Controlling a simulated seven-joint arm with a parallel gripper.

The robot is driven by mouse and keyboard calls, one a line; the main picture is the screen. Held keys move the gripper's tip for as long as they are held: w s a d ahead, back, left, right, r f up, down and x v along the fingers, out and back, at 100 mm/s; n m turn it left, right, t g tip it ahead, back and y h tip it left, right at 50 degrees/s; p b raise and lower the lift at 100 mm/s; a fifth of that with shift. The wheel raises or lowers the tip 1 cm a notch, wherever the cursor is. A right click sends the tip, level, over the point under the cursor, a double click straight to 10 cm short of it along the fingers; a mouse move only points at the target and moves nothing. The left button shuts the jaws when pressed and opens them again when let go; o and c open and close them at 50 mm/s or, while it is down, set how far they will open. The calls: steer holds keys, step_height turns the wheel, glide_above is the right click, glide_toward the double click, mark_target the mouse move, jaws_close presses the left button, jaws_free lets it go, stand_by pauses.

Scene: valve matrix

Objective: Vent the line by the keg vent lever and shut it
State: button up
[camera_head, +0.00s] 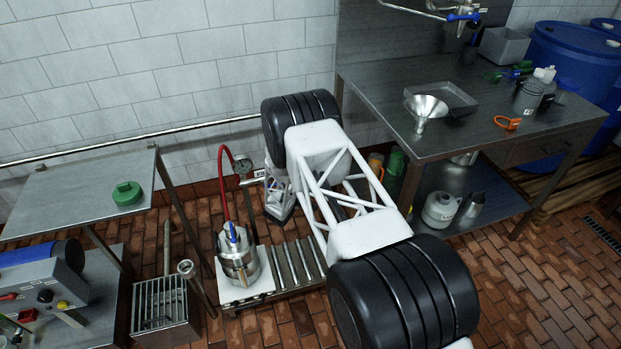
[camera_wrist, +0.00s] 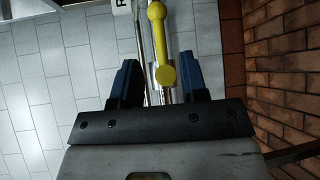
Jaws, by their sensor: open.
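A small steel keg (camera_head: 238,262) with a blue lever (camera_head: 233,234) on top stands on a white plate in the head view. A red hose (camera_head: 222,170) runs from its top area up to a round gauge (camera_head: 242,166). In the wrist view a yellow lever (camera_wrist: 157,40) with a round end lies between the two blue fingertips of my gripper (camera_wrist: 157,82). My gripper is open, with gaps on both sides of the lever. I cannot tell whether it touches anything. In the head view my arm hides what lies behind it, and no yellow lever shows clearly.
A roller conveyor (camera_head: 296,266) runs right of the keg. A steel workbench (camera_head: 480,125) with a funnel (camera_head: 426,108) stands right. A white sign (camera_wrist: 122,6) is near the lever.

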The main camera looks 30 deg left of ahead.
steer(key=shift+w, duration=0.1)
steer(key=shift+w+f, duration=0.2)
steer(key=shift+w, duration=1.05)
steer(key=shift+w+f, duration=0.15)
steer(key=shift+w, duration=1.15)
steer(key=shift+w+f, duration=0.2)
steer(key=shift+w, duration=1.05)
jaws_close()
